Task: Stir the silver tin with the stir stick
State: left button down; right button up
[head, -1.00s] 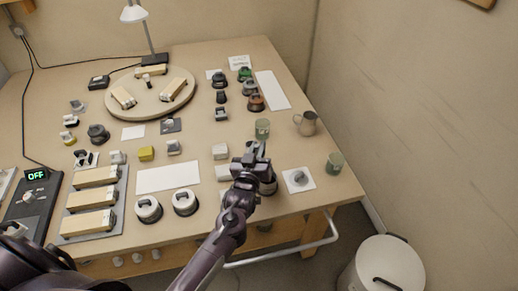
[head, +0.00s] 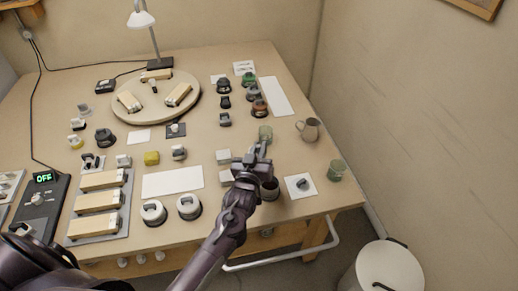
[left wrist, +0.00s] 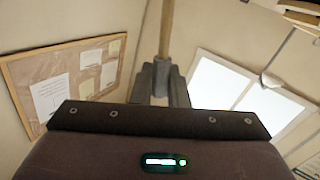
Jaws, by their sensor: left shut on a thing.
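My left gripper (head: 258,158) is over the right part of the bench, just above and left of a grey metal tin (head: 270,191). This seems to be the silver tin; my wrist partly hides it. In the left wrist view my gripper (left wrist: 161,78) is shut on the stir stick (left wrist: 166,28), a pale wooden rod running up out of the picture. The stick cannot be made out in the head view, so I cannot tell whether it touches the tin. My right gripper is not in view.
A green glass (head: 265,132) stands behind my gripper, and a jug (head: 308,129) to its right. Another green glass (head: 336,170) stands near the right edge. A white card (head: 301,186) with a small grey item lies right of the tin. A white bin (head: 382,268) stands on the floor.

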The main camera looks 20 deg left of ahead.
pick_arm(q)
jog(key=shift+r, duration=0.1)
notch_tip(320, 180, up, 5)
jog(key=p, duration=0.4)
jog(key=shift+p, duration=0.35)
